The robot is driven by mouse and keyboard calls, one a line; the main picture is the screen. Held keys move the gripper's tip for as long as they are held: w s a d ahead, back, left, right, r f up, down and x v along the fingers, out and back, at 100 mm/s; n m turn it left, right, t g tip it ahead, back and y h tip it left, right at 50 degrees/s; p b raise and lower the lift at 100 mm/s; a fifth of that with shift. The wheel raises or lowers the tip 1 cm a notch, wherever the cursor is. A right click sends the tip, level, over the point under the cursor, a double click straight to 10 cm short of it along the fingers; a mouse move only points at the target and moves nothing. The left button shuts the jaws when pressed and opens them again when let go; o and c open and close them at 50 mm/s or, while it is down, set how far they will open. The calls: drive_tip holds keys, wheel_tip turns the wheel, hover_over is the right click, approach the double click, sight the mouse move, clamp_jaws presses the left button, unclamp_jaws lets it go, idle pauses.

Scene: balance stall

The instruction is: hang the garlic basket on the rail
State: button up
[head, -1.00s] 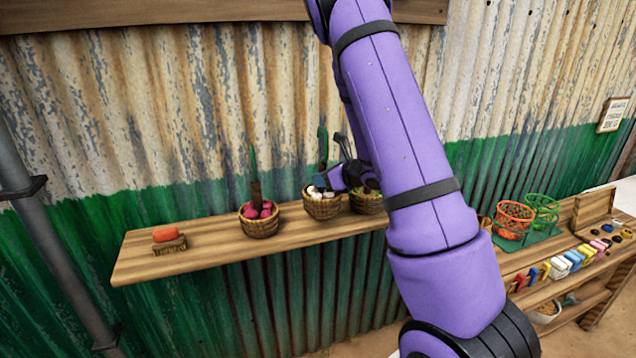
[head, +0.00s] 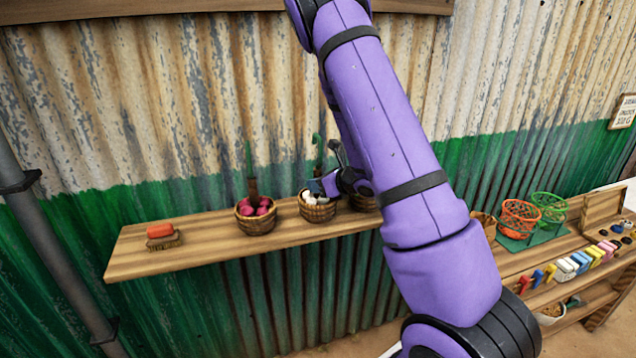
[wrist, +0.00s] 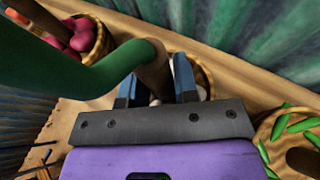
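The garlic basket (head: 318,210) is a small woven basket with white bulbs, standing on the wooden wall shelf. Its upright handle has a brown grip (wrist: 155,68) and a green curved top (wrist: 95,68), large in the wrist view. My gripper (head: 322,186) is low over this basket. In the wrist view my gripper (wrist: 158,82) has one finger on each side of the brown grip, with the basket rim partly hidden below. I cannot tell whether the fingers press on the grip. I cannot make out a rail for certain.
A basket of red-purple bulbs (head: 256,221) stands left of it; a basket of green pods (wrist: 290,130) stands close on the other side. A brush with an orange block (head: 160,232) lies at the shelf's left (head: 205,244). A side table (head: 520,262) holds wire baskets and colored blocks.

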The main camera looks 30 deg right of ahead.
drive_tip(key=o, duration=0.3)
drive_tip(key=shift+o, duration=0.2)
drive_tip(key=shift+s, duration=0.1)
